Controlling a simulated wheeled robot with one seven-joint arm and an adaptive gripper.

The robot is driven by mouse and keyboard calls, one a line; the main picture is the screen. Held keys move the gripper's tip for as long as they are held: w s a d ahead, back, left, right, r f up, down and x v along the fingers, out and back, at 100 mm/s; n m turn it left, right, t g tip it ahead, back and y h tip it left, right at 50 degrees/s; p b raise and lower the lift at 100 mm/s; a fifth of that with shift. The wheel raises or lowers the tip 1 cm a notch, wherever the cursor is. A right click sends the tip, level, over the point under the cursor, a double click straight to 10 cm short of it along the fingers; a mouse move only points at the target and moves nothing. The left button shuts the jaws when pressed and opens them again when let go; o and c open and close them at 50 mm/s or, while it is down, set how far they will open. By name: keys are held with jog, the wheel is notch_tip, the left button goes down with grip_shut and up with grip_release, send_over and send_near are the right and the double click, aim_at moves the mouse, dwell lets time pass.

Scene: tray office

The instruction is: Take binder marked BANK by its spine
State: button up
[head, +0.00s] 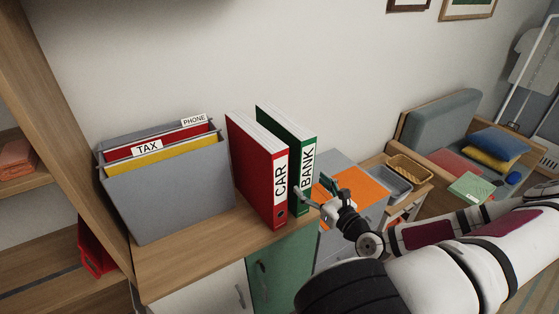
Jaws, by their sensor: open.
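The green binder marked BANK (307,165) stands upright on the wooden cabinet top, its white spine label facing me. The red binder marked CAR (279,180) stands upright just to its left. My gripper (315,191) is open at the lower right of the green spine. One finger overlaps the lower spine in the picture; the other shows to its right, over the orange surface. Nothing is seen held. I cannot tell whether a finger touches the binder. The gripper hides part of the spine's bottom.
A grey file box (172,198) with TAX and PHONE folders stands to the left on the wooden top (192,256). An orange sheet (362,185) lies on a grey unit at the right. Beyond it are a grey tray (393,182), a wicker basket (412,168) and an armchair (437,118).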

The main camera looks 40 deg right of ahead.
jog(key=x, duration=1)
jog(key=shift+w+d+f, duration=0.1)
jog(key=shift+d+f, duration=0.05)
jog(key=shift+d, duration=0.05)
grip_shut()
